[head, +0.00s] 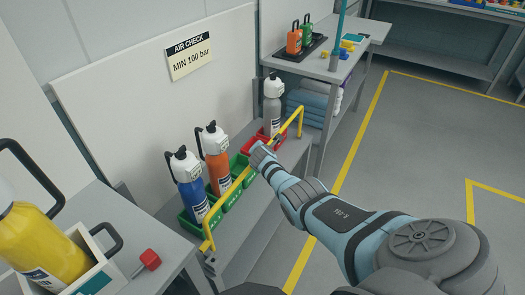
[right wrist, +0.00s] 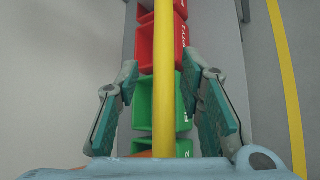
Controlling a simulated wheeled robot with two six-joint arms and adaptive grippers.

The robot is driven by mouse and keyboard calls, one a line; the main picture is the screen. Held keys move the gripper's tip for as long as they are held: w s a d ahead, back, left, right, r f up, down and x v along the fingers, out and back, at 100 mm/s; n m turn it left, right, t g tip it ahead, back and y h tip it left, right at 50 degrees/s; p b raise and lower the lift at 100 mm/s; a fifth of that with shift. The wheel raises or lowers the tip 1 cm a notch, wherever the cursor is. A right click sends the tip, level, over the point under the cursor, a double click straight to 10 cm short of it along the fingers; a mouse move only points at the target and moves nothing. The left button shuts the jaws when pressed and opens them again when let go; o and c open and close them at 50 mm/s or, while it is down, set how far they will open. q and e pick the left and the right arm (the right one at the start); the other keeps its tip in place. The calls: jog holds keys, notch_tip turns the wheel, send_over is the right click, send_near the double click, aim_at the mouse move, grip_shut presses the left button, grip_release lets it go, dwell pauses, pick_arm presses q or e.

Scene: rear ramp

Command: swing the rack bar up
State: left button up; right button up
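The yellow rack bar (head: 232,191) runs along the front of a row of bins, low in front of the bottles, with a bent end at each side. My right gripper (head: 259,157) is at the middle part of the bar. In the right wrist view the bar (right wrist: 165,60) passes between the two fingers of the gripper (right wrist: 161,78), with a gap on each side. The fingers are apart, and the bar is not clamped. My left gripper is not in view.
Behind the bar stand a blue bottle (head: 188,184), an orange bottle (head: 215,163) and a grey bottle (head: 272,104) in green and red bins. A yellow bottle (head: 38,240) and a red knob (head: 150,259) are at lower left. The floor at right is clear.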

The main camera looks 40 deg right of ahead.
jog(key=shift+s, duration=0.1)
jog(key=shift+s+r, duration=0.15)
jog(key=shift+r, duration=0.05)
jog(key=v, duration=1.1)
jog(key=shift+a, duration=0.25)
jog(key=shift+s, duration=0.1)
jog(key=s+a+f+m+g+y+p, duration=0.1)
jog(key=s+a+f+m, duration=0.1)
jog(key=s+f, duration=0.45)
jog(key=s+a+f+m+g+y, duration=0.1)
jog(key=s+a+f+m, duration=0.2)
jog(key=f, duration=0.7)
jog(key=s+a+f+m+g+y+p, duration=0.1)
jog(key=s+f+m+y, duration=0.1)
jog(key=s+f, duration=0.5)
jog(key=s+a+f+m+g, duration=0.1)
jog(key=s+f+m, duration=0.3)
jog(key=s, duration=0.6)
jog(key=s+a+f+m+g+y, duration=0.1)
jog(key=s+a+f+m, duration=0.3)
jog(key=s, duration=0.7)
jog(key=s+a+f+m+g+y+p, duration=0.1)
jog(key=s+a+f+m+g, duration=0.1)
jog(key=s+f, duration=0.4)
jog(key=s+a+m, duration=0.1)
jog(key=s+m, duration=0.1)
jog(key=s, duration=0.2)
jog(key=shift+s+a, duration=0.2)
